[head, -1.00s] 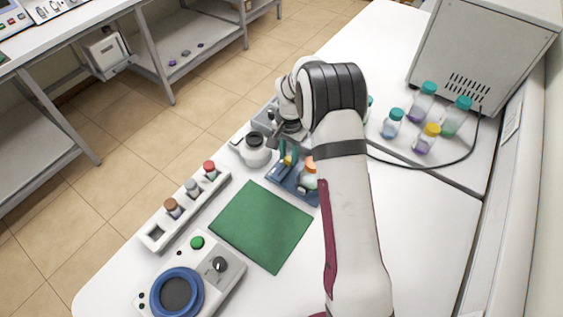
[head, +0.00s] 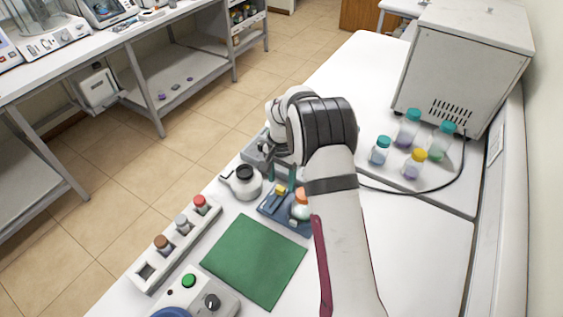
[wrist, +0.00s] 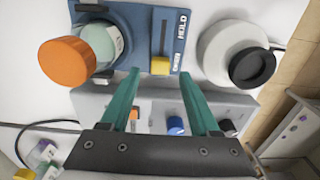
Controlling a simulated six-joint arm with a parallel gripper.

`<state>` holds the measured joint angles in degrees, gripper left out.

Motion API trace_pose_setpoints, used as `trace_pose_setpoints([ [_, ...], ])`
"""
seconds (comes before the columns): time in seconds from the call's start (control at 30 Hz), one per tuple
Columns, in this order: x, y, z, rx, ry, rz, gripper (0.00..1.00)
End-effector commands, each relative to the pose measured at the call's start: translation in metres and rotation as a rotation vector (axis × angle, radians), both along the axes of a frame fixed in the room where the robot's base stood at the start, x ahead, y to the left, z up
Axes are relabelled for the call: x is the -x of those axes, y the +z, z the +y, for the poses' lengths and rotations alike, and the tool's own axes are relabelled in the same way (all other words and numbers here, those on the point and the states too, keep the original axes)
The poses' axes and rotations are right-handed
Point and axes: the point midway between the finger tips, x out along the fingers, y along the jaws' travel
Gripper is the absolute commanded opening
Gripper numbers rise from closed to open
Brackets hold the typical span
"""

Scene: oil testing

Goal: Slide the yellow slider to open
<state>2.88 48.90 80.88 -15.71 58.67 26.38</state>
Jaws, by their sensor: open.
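The yellow slider (head: 281,189) is a small block on the blue device (head: 270,208). In the wrist view the yellow slider (wrist: 160,66) sits at the near end of a dark vertical track on the blue device (wrist: 140,20), beside white lettering that includes "HOLD". My gripper (head: 282,179) has two teal fingers and is at the slider. In the wrist view my gripper (wrist: 159,74) is open, with one fingertip on each side of the slider and visible gaps. No contact is visible.
An orange-capped bottle (wrist: 75,60) stands on the device, left of the fingers in the wrist view. A white jar with black cap (wrist: 245,60) stands to the right. A grey block with a blue knob (wrist: 176,125) lies below. A green mat (head: 253,260) is clear.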

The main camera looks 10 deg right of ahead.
Motion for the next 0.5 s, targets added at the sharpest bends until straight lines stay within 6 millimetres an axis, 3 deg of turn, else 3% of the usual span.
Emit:
trace_pose_setpoints([
  [0.3, -0.001, 0.099, 0.0, 0.001, 0.0, -0.006, 0.62],
  [0.5, -0.001, 0.132, 0.0, 0.001, 0.0, -0.004, 0.62],
])
